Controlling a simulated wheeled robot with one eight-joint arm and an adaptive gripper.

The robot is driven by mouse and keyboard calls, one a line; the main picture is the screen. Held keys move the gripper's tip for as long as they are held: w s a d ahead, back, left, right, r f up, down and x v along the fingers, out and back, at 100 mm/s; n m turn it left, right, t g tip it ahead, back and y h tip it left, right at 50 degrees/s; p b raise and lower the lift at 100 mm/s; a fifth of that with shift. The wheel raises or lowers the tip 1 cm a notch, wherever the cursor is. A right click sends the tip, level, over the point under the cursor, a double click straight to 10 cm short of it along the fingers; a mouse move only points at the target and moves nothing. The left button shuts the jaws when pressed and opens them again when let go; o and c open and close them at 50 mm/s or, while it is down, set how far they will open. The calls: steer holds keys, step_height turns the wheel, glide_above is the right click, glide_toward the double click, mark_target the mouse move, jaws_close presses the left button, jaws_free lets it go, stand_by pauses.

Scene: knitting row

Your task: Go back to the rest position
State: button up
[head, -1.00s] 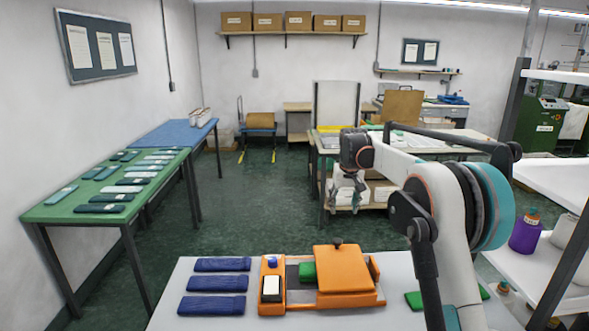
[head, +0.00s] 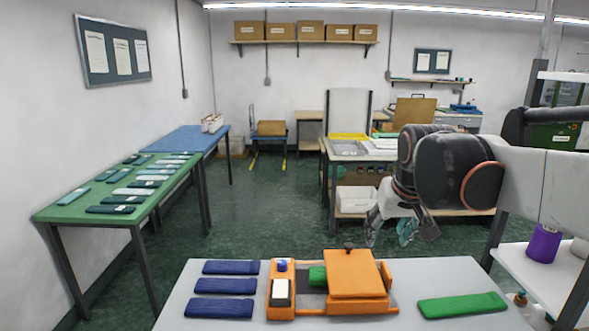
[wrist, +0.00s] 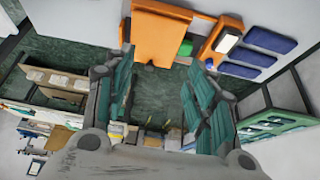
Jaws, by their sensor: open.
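My gripper (head: 390,230) hangs in the air behind the back edge of the white worktable (head: 240,315), right of the orange device. In the wrist view its two teal-padded fingers (wrist: 165,95) stand wide apart with nothing between them. The orange device (head: 355,270) has a raised lid-like block with a dark knob, and a green piece (head: 317,276) shows at its left side. A green knit strip (head: 462,306) lies flat on the worktable to the right of the device. Several dark blue knit strips (head: 225,286) lie to its left.
A green table (head: 65,212) with several folded pieces stands at the left, with a blue table (head: 185,139) behind it. A workbench (head: 350,157) stands behind my gripper. White shelving with a purple cone (head: 543,244) is at the right. The floor between the tables is clear.

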steer(key=s+f+t+b, duration=0.1)
steer(key=s+f, duration=0.5)
steer(key=s, duration=0.4)
steer(key=s+f+b, duration=0.1)
steer(key=s+f, duration=0.5)
steer(key=s, duration=0.5)
steer(key=shift+s+t, duration=0.15)
steer(key=shift+t, duration=0.25)
